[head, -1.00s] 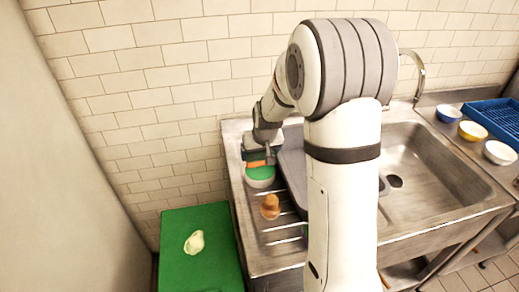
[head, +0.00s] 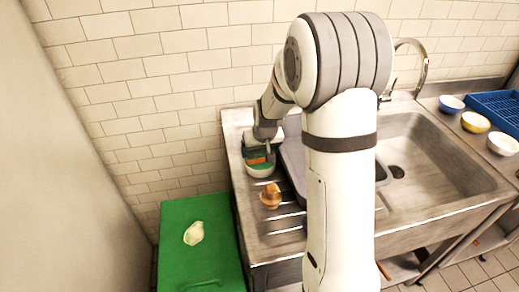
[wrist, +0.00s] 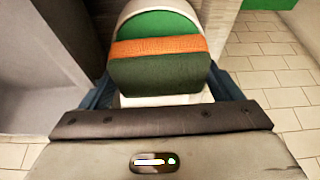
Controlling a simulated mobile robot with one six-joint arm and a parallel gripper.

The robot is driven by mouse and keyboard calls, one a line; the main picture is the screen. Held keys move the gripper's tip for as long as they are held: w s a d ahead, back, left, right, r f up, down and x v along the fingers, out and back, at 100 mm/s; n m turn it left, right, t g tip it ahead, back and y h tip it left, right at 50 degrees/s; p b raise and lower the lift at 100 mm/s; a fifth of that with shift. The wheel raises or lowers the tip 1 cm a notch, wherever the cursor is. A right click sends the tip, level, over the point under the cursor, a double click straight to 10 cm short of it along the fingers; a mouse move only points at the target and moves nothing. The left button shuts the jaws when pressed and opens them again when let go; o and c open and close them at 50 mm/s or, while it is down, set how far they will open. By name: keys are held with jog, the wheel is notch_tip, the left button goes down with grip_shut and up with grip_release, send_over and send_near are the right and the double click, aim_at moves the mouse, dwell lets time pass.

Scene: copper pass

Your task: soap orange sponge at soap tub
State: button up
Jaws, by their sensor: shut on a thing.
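The orange sponge (head: 257,160) has a dark green pad and is held in my gripper (head: 265,146). In the wrist view the sponge (wrist: 160,47) shows as an orange band above its dark green face, between the jaws. The soap tub (head: 260,172) is a round white tub with green soap inside, at the back left of the drainboard. In the wrist view its green soap (wrist: 158,22) shows behind the sponge. The sponge is over or in the tub's mouth; I cannot tell whether it touches the soap.
A wooden-topped brush (head: 270,195) stands on the drainboard in front of the tub. A grey tray (head: 292,165) lies just right of the tub. A green surface (head: 200,255) with a pale crumpled item (head: 194,233) is at lower left. The sink basin (head: 440,160) and bowls are right.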

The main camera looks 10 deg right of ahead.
aim_at(261, 151)
jog(key=shift+f+b, duration=0.6)
jog(key=shift+b, duration=0.1)
dwell(1.8)
jog(key=shift+r, duration=0.15)
jog(key=shift+r+p, duration=1.95)
jog(key=shift+r, duration=1.5)
jog(key=shift+f, duration=0.1)
